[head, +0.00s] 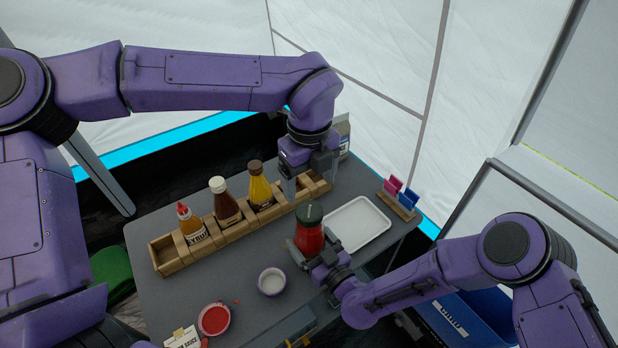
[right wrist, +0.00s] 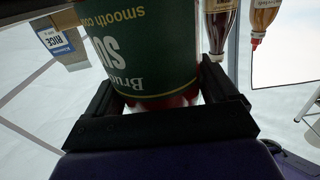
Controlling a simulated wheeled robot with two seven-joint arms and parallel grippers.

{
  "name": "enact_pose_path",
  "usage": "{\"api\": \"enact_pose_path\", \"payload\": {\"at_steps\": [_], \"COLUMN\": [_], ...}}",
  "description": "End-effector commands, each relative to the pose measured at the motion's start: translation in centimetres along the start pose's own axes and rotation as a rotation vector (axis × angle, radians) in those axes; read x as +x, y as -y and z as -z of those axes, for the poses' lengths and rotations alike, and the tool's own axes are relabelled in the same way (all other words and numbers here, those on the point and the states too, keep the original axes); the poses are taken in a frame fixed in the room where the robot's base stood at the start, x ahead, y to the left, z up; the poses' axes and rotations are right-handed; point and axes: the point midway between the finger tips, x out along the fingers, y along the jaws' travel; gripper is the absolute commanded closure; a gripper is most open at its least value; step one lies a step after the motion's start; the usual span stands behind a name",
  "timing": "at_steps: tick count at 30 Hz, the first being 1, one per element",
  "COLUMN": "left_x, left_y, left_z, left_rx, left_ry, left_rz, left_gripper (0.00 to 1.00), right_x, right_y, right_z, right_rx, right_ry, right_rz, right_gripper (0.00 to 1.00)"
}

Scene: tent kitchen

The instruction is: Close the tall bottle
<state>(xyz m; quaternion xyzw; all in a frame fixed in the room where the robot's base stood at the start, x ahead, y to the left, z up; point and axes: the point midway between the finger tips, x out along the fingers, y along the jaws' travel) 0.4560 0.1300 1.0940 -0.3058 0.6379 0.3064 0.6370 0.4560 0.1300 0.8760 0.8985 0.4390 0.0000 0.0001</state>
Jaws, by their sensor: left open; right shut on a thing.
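A red jar (head: 308,240) with a dark green top (head: 309,214) stands upright at the table's middle. My right gripper (head: 322,262) is shut on it from the right. The right wrist view shows its green label (right wrist: 140,45), upside down, between the fingers. My left gripper (head: 306,183) is open, pointing down over the right end of the wooden rack, beside the yellow bottle (head: 261,190). The rack (head: 164,258) also holds a dark brown bottle (head: 225,203) and an orange syrup bottle (head: 191,226) with a red tip. I cannot tell which one the task calls tall.
A white tray (head: 357,224) lies right of the jar. A small stand (head: 398,203) with pink and blue cards is at the right edge.

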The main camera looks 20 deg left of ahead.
Motion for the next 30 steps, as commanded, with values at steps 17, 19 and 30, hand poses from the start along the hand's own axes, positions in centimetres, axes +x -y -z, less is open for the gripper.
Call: {"api": "enact_pose_path", "payload": {"at_steps": [17, 19, 30], "left_x": [3.1, 4.3, 8.0], "left_y": [-0.1, 0.0, 0.0], "left_z": [0.0, 0.0, 0.0], "left_rx": [-0.013, -0.013, -0.013], "left_ry": [-0.001, -0.001, 0.0], "left_rz": [-0.003, -0.003, 0.001], "left_gripper": [0.17, 0.17, 0.17], "right_x": [0.0, 0.0, 0.0], "right_y": [0.0, 0.0, 0.0], "right_z": [0.0, 0.0, 0.1], "right_rx": [0.001, 0.001, 0.001], "right_ry": [-0.001, -0.001, -0.001], "right_rz": [0.001, 0.0, 0.0], "right_gripper": [0.99, 0.99, 0.99]}}
